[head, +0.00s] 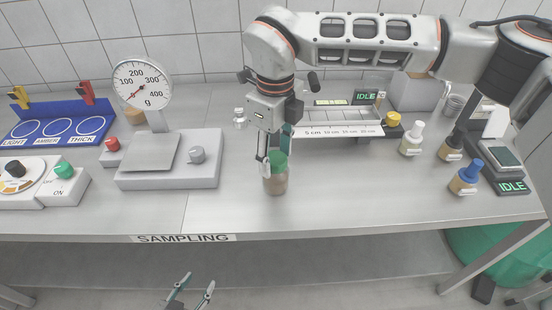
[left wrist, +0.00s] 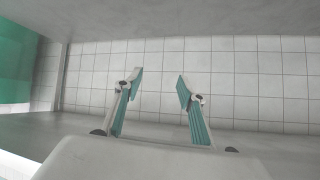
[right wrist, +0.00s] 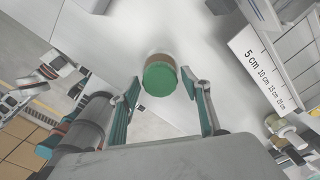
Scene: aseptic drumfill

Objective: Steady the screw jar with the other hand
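The screw jar (head: 276,184) stands upright on the steel bench near its front edge, a brownish jar with a green lid (head: 277,160). In the right wrist view its green lid (right wrist: 160,78) shows just beyond the fingertips, centred between them. My right gripper (head: 274,150) is at the jar from above and behind, its fingers open with a gap to the lid. Part of the lid is hidden by the fingers in the head view. My left gripper (head: 199,284) is low, in front of the bench edge, open and empty; its wrist view (left wrist: 159,82) shows only tiled wall between the fingers.
A dial scale (head: 170,160) stands left of the jar. A ruler-marked tray (head: 340,130) is behind right, and several small bottles (head: 411,139) stand at the right. The bench's front edge (head: 180,238) lies between my left gripper and the jar.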

